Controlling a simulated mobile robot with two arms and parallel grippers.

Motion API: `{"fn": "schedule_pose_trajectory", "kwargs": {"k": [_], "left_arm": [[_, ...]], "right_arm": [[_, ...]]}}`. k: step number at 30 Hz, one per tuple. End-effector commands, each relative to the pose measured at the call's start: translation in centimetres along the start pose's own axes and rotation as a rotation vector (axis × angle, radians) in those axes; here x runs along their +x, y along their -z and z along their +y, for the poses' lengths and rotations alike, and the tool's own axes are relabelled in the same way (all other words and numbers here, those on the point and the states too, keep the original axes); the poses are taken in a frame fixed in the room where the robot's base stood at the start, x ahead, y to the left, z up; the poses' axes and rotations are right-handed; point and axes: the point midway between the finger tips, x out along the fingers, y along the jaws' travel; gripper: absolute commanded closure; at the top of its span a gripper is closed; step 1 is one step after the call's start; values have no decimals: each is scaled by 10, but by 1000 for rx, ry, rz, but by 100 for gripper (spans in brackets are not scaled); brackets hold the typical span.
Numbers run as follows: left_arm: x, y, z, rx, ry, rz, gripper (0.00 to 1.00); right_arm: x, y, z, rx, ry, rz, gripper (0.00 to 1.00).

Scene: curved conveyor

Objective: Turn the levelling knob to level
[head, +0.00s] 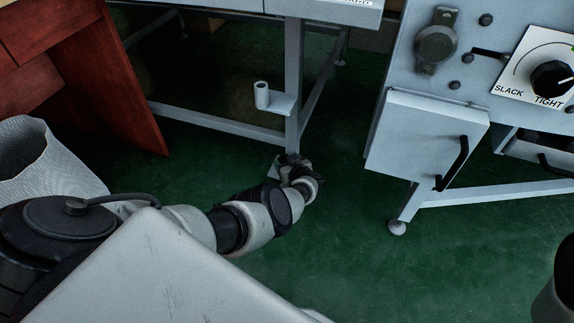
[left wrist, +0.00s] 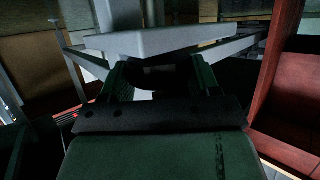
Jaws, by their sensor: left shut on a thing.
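My left gripper (head: 288,163) is at the foot of the near leg (head: 292,85) of the grey conveyor frame, close to the floor. In the left wrist view the gripper (left wrist: 158,78) has its two green-sided fingers on either side of a dark round knob (left wrist: 155,80), shut on it. The knob sits directly under a pale grey plate (left wrist: 170,42) of the frame. In the head view the knob is hidden behind my gripper and wrist. Any level marking cannot be made out.
A small bracket with an upright cylinder (head: 262,95) sticks out from the leg above my gripper. A grey cabinet (head: 425,135) with a SLACK/TIGHT dial (head: 550,78) stands at right. A red-brown desk (head: 105,85) and white bin (head: 45,165) are at left. Green floor (head: 340,240) is clear.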

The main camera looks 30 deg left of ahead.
Motion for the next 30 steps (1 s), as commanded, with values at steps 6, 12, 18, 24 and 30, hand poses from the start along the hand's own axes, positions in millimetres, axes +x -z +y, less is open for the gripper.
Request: {"fn": "schedule_pose_trajectory", "kwargs": {"k": [6, 12, 18, 24, 30], "left_arm": [[0, 1, 1, -8, 19, 2, 62], [0, 2, 1, -9, 20, 3, 62], [1, 2, 1, -10, 20, 4, 29], [1, 2, 1, -10, 19, 2, 13], [1, 2, 1, -9, 17, 2, 13]], "right_arm": [[1, 2, 0, -1, 3, 9, 0], [2, 2, -1, -1, 4, 9, 0], [2, 2, -1, -1, 4, 10, 0], [2, 2, -1, -1, 3, 10, 0], [2, 2, -1, -1, 3, 9, 0]]}}
